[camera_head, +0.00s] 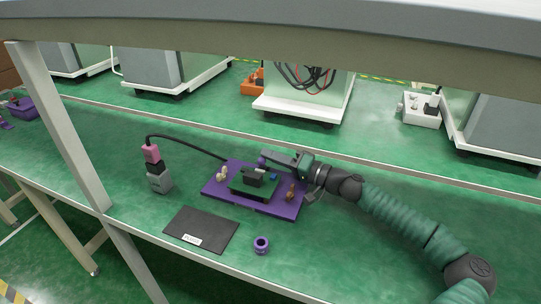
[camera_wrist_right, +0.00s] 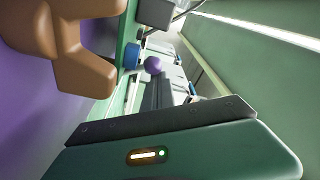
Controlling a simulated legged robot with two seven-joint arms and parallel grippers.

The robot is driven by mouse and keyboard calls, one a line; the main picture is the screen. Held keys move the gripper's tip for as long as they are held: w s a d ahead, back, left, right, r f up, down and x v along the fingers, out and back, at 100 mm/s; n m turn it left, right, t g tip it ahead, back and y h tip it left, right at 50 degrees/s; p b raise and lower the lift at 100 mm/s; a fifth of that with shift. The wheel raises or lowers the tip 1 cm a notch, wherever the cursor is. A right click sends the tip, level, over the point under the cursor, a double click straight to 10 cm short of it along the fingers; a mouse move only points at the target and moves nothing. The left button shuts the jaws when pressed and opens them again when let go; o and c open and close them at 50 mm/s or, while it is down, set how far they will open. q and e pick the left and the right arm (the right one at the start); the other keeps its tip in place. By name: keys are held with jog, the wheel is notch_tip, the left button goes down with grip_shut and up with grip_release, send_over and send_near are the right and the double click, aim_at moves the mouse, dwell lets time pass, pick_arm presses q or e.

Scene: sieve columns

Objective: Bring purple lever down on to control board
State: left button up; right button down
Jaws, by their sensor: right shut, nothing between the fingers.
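A purple base plate (camera_head: 277,209) lies on the green bench. It carries a dark green control board (camera_head: 240,187) with a black block on it. A small purple knob (camera_head: 262,161), which looks like the end of the purple lever, shows at the back of the plate; the rest of the lever is hidden. The purple knob (camera_wrist_right: 152,65) also shows in the right wrist view, just beyond the fingertips. My right gripper (camera_head: 268,154) is shut and empty, reaching from the right over the back of the plate, close to the knob. I cannot tell whether they touch. My left gripper is out of view.
A brown clamp-like part (camera_head: 291,192) stands at the plate's right and looms close in the right wrist view (camera_wrist_right: 75,45). A grey and pink plug with a black cable (camera_head: 158,178) stands left. A black mat (camera_head: 201,229) and purple ring (camera_head: 261,245) lie in front.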

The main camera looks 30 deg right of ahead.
jog(key=shift+a+f, duration=0.1)
jog(key=shift+a, duration=0.05)
jog(key=p+v, duration=0.3)
jog(key=v, duration=1.4)
jog(key=shift+w+p, duration=0.1)
jog(key=shift+p, duration=0.2)
